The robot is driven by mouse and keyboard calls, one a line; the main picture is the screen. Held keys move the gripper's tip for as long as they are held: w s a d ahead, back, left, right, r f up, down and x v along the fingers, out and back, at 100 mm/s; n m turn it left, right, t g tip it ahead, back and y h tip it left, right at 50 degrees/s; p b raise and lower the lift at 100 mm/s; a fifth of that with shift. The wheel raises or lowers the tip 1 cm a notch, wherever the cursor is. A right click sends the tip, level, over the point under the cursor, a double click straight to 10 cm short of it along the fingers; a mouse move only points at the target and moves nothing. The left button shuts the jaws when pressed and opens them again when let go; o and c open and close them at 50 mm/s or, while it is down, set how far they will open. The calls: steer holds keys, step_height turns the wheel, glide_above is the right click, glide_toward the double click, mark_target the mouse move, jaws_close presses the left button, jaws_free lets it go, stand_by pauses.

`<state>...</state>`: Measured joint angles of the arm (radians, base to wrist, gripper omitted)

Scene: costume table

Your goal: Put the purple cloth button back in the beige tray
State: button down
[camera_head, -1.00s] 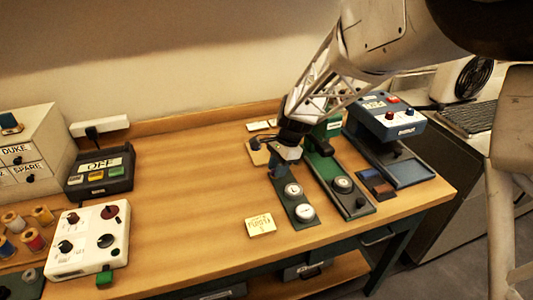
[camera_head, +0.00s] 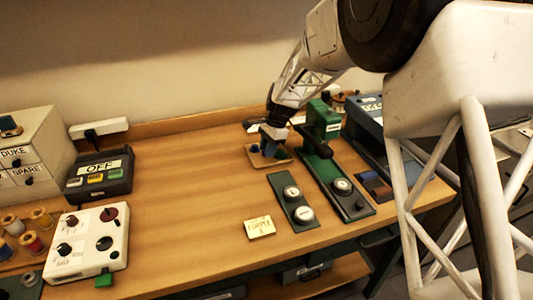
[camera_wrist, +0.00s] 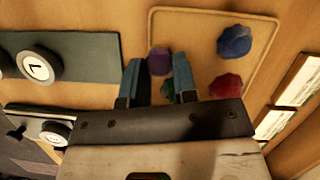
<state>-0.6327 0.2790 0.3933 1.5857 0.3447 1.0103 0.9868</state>
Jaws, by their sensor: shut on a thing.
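The beige tray (camera_head: 257,160) lies near the back of the table, and its inside fills the upper middle of the wrist view (camera_wrist: 193,28). My gripper (camera_wrist: 158,66) is shut on the purple cloth button (camera_wrist: 159,61), which sits between the blue fingertips at the tray's left side. In the head view my gripper (camera_head: 270,150) is over the tray, and the button cannot be made out there. I cannot tell whether the button touches the tray floor. A blue button (camera_wrist: 234,41) and a red button (camera_wrist: 226,86) lie in the tray to the right.
A dark panel with white dials (camera_head: 292,195) lies in front of the tray. A green press-like device (camera_head: 322,125) stands to its right. A yellow note card (camera_head: 260,227) lies nearer the front. The table's middle (camera_head: 185,185) is clear.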

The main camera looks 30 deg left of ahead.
mark_target(264, 160)
steer(key=shift+w+a+f, duration=0.1)
steer(key=shift+w+a, duration=0.5)
steer(key=shift+w, duration=0.2)
steer(key=shift+f, duration=0.1)
steer(key=shift+f, duration=1.65)
steer(key=shift+f, duration=0.15)
steer(key=c, duration=1.2)
jaws_free()
steer(key=v, duration=1.2)
steer(key=shift+s, duration=0.1)
